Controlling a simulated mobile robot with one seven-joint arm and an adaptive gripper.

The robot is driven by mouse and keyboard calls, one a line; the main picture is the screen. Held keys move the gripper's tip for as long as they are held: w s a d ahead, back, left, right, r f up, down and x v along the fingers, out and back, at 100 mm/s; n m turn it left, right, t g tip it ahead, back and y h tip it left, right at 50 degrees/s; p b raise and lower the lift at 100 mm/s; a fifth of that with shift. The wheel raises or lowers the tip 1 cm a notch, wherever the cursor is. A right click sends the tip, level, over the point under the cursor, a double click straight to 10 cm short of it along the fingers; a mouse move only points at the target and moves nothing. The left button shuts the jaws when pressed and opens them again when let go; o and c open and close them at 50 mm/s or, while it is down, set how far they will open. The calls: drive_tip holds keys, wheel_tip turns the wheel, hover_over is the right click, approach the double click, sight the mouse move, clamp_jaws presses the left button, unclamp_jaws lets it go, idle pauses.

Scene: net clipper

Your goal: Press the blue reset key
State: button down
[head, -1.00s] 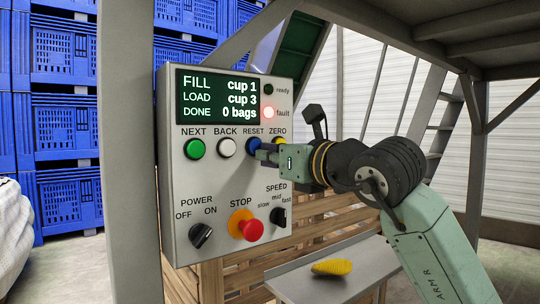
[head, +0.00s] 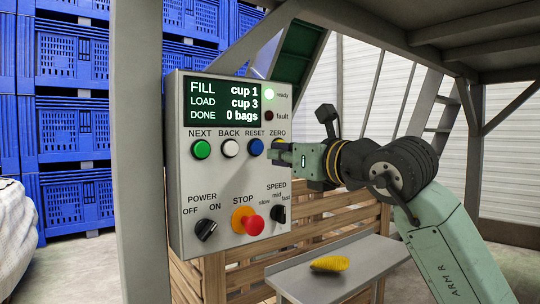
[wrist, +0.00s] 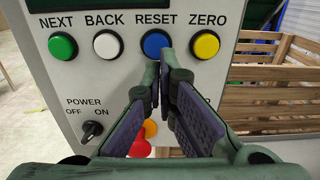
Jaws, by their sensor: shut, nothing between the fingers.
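The blue reset key (head: 256,147) is on the grey control panel (head: 180,170), between the white BACK key (head: 230,148) and the yellow ZERO key. It shows whole in the head view. In the wrist view, the blue key (wrist: 155,41) is just beyond my fingertips, its lower right edge partly covered. My gripper (head: 276,153) is shut and empty, its tips in front of the panel at the right of the blue key, and it hides most of the ZERO key. The wrist view shows the gripper (wrist: 164,60) with fingers together. A small gap seems to separate tips and key.
The red STOP button (head: 252,225) and speed knob (head: 278,214) are below my gripper. A shelf (head: 300,283) with a yellow object (head: 331,264) stands below.

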drive_tip(key=b+v, duration=0.1)
drive_tip(key=v, duration=0.8)
drive_tip(key=shift+s+d, duration=0.15)
drive_tip(key=shift+d, duration=0.1)
